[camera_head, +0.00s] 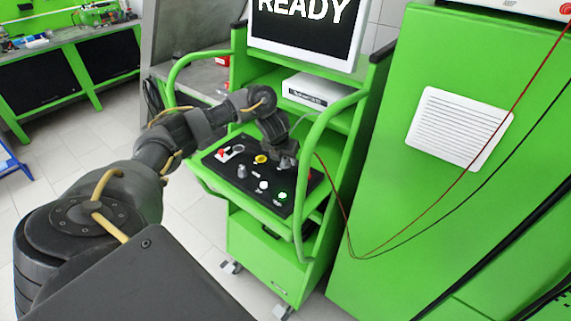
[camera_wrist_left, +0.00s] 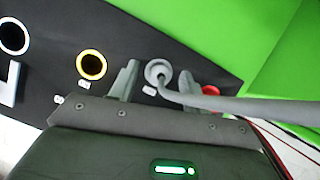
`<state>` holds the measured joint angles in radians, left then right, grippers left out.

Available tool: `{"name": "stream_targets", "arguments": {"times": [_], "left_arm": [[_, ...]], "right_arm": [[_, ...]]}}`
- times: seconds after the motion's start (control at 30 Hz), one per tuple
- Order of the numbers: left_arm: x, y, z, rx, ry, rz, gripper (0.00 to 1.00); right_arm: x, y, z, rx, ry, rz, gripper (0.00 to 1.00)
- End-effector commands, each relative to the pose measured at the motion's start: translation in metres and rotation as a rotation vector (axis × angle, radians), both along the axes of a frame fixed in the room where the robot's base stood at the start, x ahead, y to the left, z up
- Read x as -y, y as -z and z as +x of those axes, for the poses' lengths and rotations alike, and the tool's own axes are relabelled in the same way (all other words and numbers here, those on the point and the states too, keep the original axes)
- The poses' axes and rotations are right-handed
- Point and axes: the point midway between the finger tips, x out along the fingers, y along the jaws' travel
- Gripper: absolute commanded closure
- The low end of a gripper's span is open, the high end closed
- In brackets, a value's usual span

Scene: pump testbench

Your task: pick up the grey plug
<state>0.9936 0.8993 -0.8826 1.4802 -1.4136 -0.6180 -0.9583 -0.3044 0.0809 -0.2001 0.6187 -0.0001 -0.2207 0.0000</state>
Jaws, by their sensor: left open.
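The grey plug (camera_wrist_left: 158,71) is a round grey piece on the black panel (camera_wrist_left: 110,30) in the left wrist view. A thick grey cable (camera_wrist_left: 235,107) leads from it to the right. My left gripper (camera_wrist_left: 157,78) is open, with one finger on each side of the plug; I cannot tell whether they touch it. In the head view my left gripper (camera_head: 284,163) points down at the right part of the black panel (camera_head: 240,177). The plug is hidden there behind the gripper. My right gripper is out of view.
A yellow-ringed socket (camera_wrist_left: 91,65) and a red part (camera_wrist_left: 210,90) flank the plug. The panel also carries a lit green button (camera_head: 283,195) and a white button (camera_head: 263,185). A green cart post (camera_head: 312,150) and a red cable (camera_head: 345,218) are close to the gripper's right.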

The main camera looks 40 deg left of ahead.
Motion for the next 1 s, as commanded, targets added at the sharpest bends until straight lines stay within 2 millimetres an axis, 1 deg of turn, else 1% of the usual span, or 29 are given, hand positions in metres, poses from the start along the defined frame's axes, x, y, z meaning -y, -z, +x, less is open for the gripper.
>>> {"name": "stream_targets", "arguments": {"times": [0.07,0.1,0.4,0.63,0.77,0.87,0.9,1.0], "left_arm": [[0.0,0.0,0.0,0.0,0.0,0.0,0.53],[0.0,0.0,0.0,0.0,0.0,0.0,0.55],[0.0,0.0,0.0,0.0,0.0,0.0,0.94],[0.0,-0.001,0.0,0.001,0.0,0.0,0.95],[0.0,-0.004,0.001,0.003,0.001,0.0,0.95],[0.0,-0.011,0.001,0.004,0.001,0.001,0.95],[0.0,-0.015,0.001,0.006,0.002,0.002,0.95],[-0.001,-0.031,0.001,0.006,0.001,0.004,0.95]], "right_arm": [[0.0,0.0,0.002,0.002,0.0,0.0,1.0],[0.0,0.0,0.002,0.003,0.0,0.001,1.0],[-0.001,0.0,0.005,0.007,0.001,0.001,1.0],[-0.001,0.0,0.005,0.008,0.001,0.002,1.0],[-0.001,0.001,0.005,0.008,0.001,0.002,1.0],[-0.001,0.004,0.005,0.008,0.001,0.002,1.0],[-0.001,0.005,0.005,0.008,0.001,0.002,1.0],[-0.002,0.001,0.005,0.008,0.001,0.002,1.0]]}}
